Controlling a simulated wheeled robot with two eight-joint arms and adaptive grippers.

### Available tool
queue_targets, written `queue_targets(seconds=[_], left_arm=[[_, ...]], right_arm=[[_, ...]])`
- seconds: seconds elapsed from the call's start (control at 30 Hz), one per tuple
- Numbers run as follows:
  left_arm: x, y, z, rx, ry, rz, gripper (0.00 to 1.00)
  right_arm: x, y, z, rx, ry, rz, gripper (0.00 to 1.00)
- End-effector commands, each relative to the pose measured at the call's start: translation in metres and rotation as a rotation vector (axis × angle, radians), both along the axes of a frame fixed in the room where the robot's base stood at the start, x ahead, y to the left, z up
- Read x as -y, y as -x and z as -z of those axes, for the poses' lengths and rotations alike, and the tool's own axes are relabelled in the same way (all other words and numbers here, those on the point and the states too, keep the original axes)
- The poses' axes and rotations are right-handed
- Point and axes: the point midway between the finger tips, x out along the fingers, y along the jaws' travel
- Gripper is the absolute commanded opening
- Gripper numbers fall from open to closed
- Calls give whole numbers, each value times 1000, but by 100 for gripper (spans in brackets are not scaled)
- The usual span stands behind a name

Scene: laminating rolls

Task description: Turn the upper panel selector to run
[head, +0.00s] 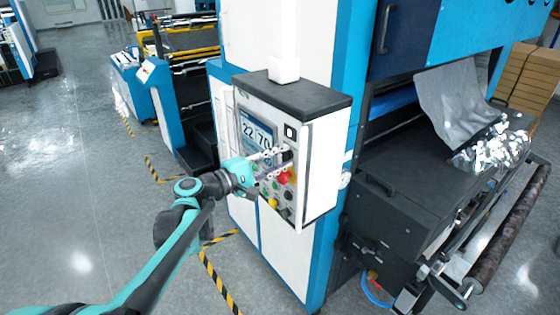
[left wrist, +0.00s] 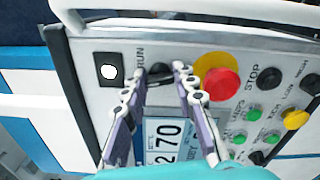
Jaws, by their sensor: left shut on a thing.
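The control panel (head: 240,110) is on the front of a grey-white box on the machine. My left gripper (head: 280,158) reaches it from the left, at the panel's upper right. In the left wrist view my left gripper (left wrist: 160,78) has one finger on each side of the black upper selector (left wrist: 158,70) and is shut on it. The selector's dark knob also shows in the head view (head: 289,156). A RUN label (left wrist: 140,58) is beside it and a STOP label (left wrist: 250,77) is farther right. The fingers partly hide the knob, and I cannot tell its angle. My right gripper is not in view.
A red button (left wrist: 220,83) on a yellow base sits close to the selector. A square black switch (left wrist: 109,72) with a white centre is on its other side. A display (head: 257,132) and several green, yellow and black buttons share the panel. The floor (head: 80,200) at left is clear.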

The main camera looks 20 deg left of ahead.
Motion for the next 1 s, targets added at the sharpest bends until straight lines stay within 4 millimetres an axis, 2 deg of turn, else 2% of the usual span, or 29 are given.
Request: queue_targets(seconds=[0.6,1.0], left_arm=[[0,0,4,341,-441,0,0],[0,0,3,469,-605,1,0]], right_arm=[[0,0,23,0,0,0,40],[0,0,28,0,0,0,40]])
